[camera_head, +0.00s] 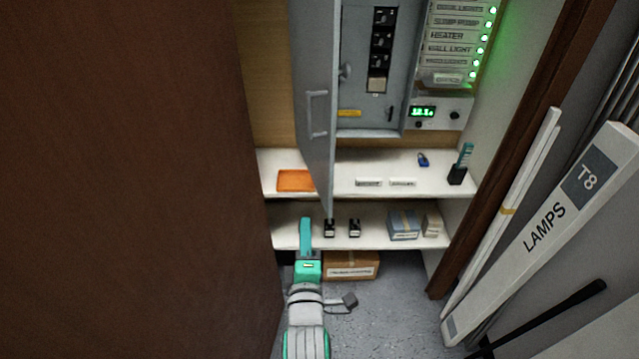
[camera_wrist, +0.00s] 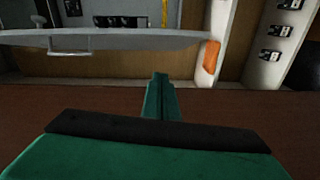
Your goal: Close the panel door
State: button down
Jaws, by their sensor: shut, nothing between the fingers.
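The grey panel door (camera_head: 312,75) stands open at the left side of the grey electrical panel (camera_head: 356,70), swung out towards me. Its bar handle (camera_head: 316,115) faces left. The wrist view shows the door (camera_wrist: 130,40) as a grey band across the top, with the handle (camera_wrist: 70,51) on its lower side. My teal gripper (camera_head: 305,222) is shut and empty. In the head view it appears below and left of the door's lower corner, in front of the lower shelf. Its closed fingers (camera_wrist: 160,78) point towards the door in the wrist view, with a visible gap between.
A large brown door (camera_head: 120,180) fills the left side. An orange tray (camera_head: 294,181) lies on the upper shelf (camera_head: 345,172); small boxes and black parts sit on the lower shelf (camera_head: 375,234). A cardboard box (camera_head: 352,266) is on the floor. A lamps carton (camera_head: 540,230) leans at right.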

jog(key=w+d+r, duration=0.1)
jog(key=w, duration=0.5)
jog(key=w+d+r+n, duration=0.1)
jog(key=w+d, duration=0.1)
jog(key=w, duration=0.5)
jog(key=shift+d+r, duration=0.15)
jog(key=shift+r, duration=0.2)
jog(key=shift+w, duration=0.1)
